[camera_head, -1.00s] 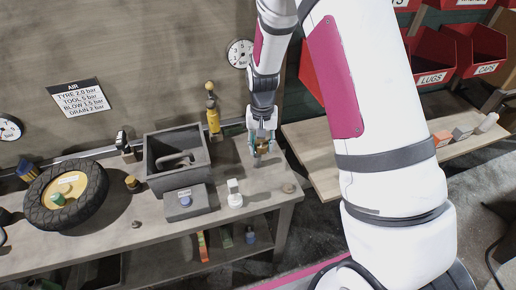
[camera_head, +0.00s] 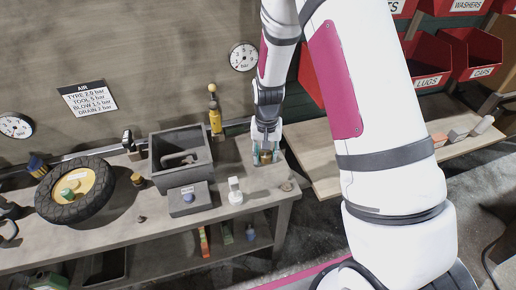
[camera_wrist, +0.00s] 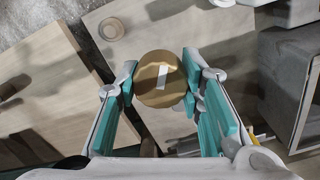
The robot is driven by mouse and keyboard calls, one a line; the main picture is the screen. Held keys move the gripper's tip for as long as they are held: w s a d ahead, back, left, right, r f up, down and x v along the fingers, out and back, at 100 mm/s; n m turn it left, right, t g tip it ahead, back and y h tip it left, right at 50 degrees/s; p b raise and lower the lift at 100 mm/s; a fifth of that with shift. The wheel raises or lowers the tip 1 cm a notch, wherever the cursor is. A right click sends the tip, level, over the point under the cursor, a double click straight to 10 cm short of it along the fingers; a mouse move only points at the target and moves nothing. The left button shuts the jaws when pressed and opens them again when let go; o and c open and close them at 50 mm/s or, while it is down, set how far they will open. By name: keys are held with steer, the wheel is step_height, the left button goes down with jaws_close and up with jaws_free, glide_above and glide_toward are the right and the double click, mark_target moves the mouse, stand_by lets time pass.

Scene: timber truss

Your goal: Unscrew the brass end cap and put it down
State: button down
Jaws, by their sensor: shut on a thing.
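The brass end cap (camera_wrist: 160,78) is a round, brownish-gold disc with a white mark on its top. In the wrist view it sits between the two teal fingertips of my gripper (camera_wrist: 160,84), which is shut on it. In the head view my gripper (camera_head: 266,156) points down at the right end of the workbench (camera_head: 150,228), with a bit of brass showing between the fingers. What is under the cap is hidden, and I cannot tell whether it touches anything below.
A small round piece (camera_head: 288,186) lies near the bench's right corner. A white-topped fitting (camera_head: 235,191), a grey open bin (camera_head: 181,158) and a tyre (camera_head: 75,190) stand to the left. A wooden shelf (camera_head: 315,160) and red bins (camera_head: 427,58) are at right.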

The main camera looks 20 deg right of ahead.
steer(key=shift+s+p, duration=0.85)
steer(key=shift+s, duration=0.75)
steer(key=shift+w, duration=0.1)
steer(key=w+r+n+b, duration=0.2)
steer(key=w+r+n, duration=0.2)
steer(key=w, duration=0.7)
step_height(320, 180, up, 2)
steer(key=shift+w+r+b, duration=0.15)
steer(key=shift+w+b, duration=0.05)
steer(key=shift+b, duration=0.15)
